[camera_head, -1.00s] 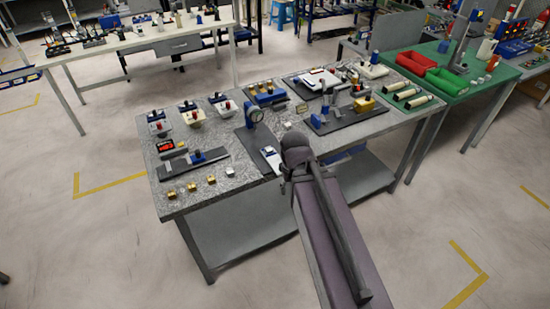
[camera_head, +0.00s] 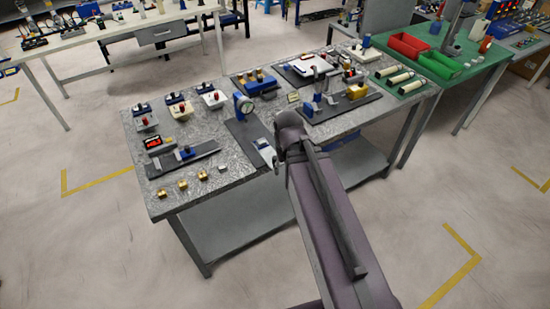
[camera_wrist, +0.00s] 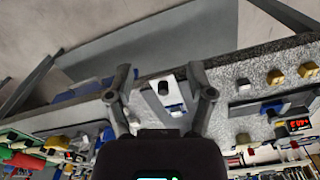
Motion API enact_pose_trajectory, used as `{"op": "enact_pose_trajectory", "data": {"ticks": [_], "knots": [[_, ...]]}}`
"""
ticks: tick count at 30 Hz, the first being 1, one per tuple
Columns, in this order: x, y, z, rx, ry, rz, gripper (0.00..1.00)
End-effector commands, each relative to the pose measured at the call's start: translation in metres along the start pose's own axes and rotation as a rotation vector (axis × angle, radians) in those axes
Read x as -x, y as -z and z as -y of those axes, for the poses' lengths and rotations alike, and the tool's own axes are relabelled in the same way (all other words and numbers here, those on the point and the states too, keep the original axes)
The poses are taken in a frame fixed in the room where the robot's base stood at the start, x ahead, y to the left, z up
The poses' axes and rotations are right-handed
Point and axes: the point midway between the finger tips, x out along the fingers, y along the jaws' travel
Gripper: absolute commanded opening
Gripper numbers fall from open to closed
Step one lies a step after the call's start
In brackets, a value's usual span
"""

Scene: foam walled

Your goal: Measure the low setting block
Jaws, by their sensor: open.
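Small blocks lie along the near left edge of the grey speckled table (camera_head: 225,185): three brass ones, the middle one here (camera_head: 182,185), and a silver one (camera_head: 222,168). I cannot tell which is the low setting block. A dial gauge on a blue stand (camera_head: 243,105) stands on a dark plate to their right. In the wrist view my gripper (camera_wrist: 160,72) is open and empty. Beyond and between its fingers is a white device with a blue part (camera_wrist: 172,106) and a black knob. The silver block (camera_wrist: 243,84) is to the gripper's right.
A red-lit display (camera_head: 153,143) and a slide fixture with a blue knob (camera_head: 185,153) stand behind the blocks. Three knobbed units, one here (camera_head: 181,111), stand farther back. A fixture with a brass-coloured block (camera_head: 356,91) is right of my arm. The table's front edge is close.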

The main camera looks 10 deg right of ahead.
Motion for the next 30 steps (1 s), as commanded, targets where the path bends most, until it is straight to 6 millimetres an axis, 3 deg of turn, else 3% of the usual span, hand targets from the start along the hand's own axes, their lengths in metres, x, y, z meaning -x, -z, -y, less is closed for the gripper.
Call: {"op": "enact_pose_trajectory", "data": {"ticks": [5, 12, 15, 19, 30], "knots": [[0.005, 0.043, 0.0, 0.012, 0.0, 0.0, 0.7], [0.014, 0.12, 0.0, 0.032, 0.001, 0.0, 0.7], [0.016, 0.142, 0.0, 0.04, 0.001, 0.0, 0.7], [0.017, 0.155, 0.0, 0.046, 0.001, 0.0, 0.7], [0.016, 0.155, 0.001, 0.048, 0.001, -0.001, 0.7]]}}
